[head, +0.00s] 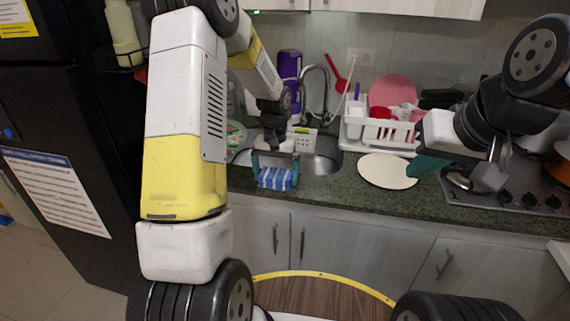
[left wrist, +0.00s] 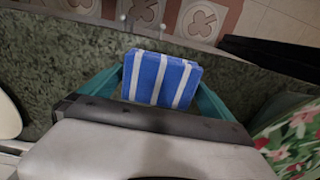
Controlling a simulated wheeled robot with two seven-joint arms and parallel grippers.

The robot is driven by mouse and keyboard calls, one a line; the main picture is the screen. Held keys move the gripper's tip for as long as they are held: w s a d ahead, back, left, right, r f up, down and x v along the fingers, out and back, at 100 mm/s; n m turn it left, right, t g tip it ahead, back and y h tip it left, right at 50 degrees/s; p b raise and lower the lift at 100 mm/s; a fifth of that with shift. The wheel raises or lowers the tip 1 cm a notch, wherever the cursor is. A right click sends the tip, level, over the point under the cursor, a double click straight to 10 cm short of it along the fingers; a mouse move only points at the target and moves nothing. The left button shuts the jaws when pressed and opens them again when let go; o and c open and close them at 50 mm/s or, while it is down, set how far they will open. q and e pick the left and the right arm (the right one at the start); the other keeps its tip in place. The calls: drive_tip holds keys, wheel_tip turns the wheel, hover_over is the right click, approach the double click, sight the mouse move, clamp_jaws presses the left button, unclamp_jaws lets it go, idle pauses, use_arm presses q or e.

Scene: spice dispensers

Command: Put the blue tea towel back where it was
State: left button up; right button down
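The blue tea towel (head: 274,179), blue with white stripes and folded into a small block, is at the counter's front edge before the sink. My left gripper (head: 276,176) is over it, with one teal finger on each side. In the left wrist view the towel (left wrist: 162,78) fills the gap between the fingers and appears to touch both, so the gripper looks shut on it. Whether its underside touches the counter cannot be told. My right gripper (head: 428,166) is at the right, above the counter near a white plate; only one teal finger shows clearly, so its opening is unclear.
The sink (head: 318,161) lies just behind the towel. The white plate (head: 387,172) lies to its right, with a white dish rack (head: 378,134) behind and a stove (head: 510,190) further right. A floral cloth (left wrist: 292,140) shows in the left wrist view.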

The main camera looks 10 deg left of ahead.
sight(276, 173)
use_arm(q)
wheel_tip(276, 173, up, 12)
drive_tip(key=s+r+t, duration=0.3)
drive_tip(key=s+r, duration=0.7)
drive_tip(key=s, duration=0.1)
drive_tip(key=s+d+r+t+h, duration=0.2)
drive_tip(key=s+t, duration=0.1)
drive_tip(key=s, duration=1)
drive_tip(key=shift+s, duration=0.3)
drive_tip(key=shift+d, duration=0.1)
